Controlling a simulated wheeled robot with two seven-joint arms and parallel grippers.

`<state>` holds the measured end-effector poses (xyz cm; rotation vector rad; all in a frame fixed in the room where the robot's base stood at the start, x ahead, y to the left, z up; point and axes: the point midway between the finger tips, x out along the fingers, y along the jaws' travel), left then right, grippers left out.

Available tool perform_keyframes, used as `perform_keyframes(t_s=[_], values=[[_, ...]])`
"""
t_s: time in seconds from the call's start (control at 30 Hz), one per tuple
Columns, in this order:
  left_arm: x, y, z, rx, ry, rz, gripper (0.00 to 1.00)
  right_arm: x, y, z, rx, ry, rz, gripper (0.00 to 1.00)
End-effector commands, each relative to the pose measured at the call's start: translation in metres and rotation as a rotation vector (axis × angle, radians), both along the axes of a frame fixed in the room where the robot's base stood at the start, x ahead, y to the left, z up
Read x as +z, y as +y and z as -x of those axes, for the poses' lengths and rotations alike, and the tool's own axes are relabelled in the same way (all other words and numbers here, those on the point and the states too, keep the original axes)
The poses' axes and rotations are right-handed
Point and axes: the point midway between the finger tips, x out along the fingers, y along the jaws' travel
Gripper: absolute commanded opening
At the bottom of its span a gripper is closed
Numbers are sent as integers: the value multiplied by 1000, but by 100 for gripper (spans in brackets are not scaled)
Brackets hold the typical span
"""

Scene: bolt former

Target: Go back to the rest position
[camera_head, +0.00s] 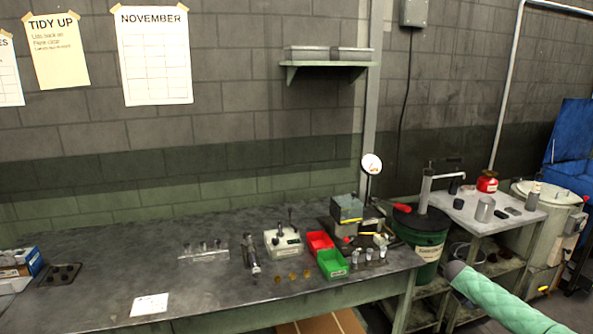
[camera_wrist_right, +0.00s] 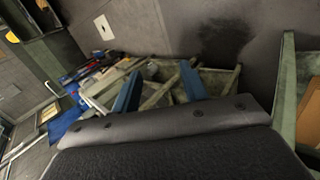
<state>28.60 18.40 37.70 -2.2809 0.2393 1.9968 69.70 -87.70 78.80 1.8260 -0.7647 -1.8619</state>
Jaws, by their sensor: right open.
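My right gripper (camera_wrist_right: 160,88) shows in the right wrist view, with its two blue fingers spread wide apart. Nothing is between the fingers. Beyond them is the blurred, tilted floor area with metal frames, well away from the fingertips. The right gripper's jaws cannot be made out in the head view. My left gripper is in neither view.
The dark workbench (camera_head: 115,280) holds a red bin (camera_head: 319,241), a green bin (camera_head: 332,264), a small grey-white box (camera_head: 283,242) and several small metal parts. To its right stand a green drum (camera_head: 424,247) and a side table (camera_head: 470,212). The front left bench is mostly clear.

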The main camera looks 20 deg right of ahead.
Motion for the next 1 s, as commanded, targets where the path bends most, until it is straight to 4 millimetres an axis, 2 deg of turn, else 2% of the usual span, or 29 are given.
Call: perform_keyframes(t_s=[0.03,0.1,0.5,0.77,1.0], values=[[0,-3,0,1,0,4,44,-16,3,12,26,12,6,44],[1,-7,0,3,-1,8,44,-33,7,25,61,22,14,44],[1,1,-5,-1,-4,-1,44,-119,33,112,268,82,42,44],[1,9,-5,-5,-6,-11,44,-162,54,175,405,118,46,44],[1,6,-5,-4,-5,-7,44,-192,75,235,530,149,39,44]])
